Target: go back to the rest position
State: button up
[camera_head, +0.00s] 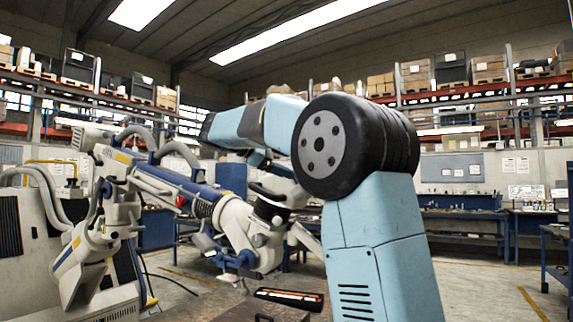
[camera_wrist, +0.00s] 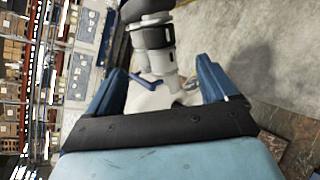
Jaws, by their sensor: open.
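A white and dark cylinder of the machine (camera_wrist: 156,45) shows beyond and between the fingers. Nothing is gripped; I cannot tell how near the cylinder is.
A bench top (camera_head: 215,310) with a dark flat tray-like object (camera_head: 290,297) lies low in front. A grey cabinet with hoses (camera_head: 30,240) stands at left. Blue workbenches (camera_head: 465,222) and loaded racks line the back. Floor (camera_head: 490,285) at right is open.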

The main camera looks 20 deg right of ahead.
dwell(0.3)
jog(key=s+a+f+m+t+y, duration=0.1)
jog(key=s+a+f+m+y, duration=0.1)
jog(key=s+f, duration=0.9)
jog(key=s+a+f+m+t+y, duration=0.1)
jog(key=s+a+f+m+y, duration=0.2)
jog(key=s+f+y, duration=0.4)
jog(key=s+a+f+m+t+y, duration=0.1)
jog(key=s+f+m+y, duration=0.3)
jog(key=s+f, duration=1)
jog(key=shift+s+a+f+t+y, duration=0.4)
jog(key=shift+a+f+y, duration=0.2)
jog(key=shift+a, duration=0.1)
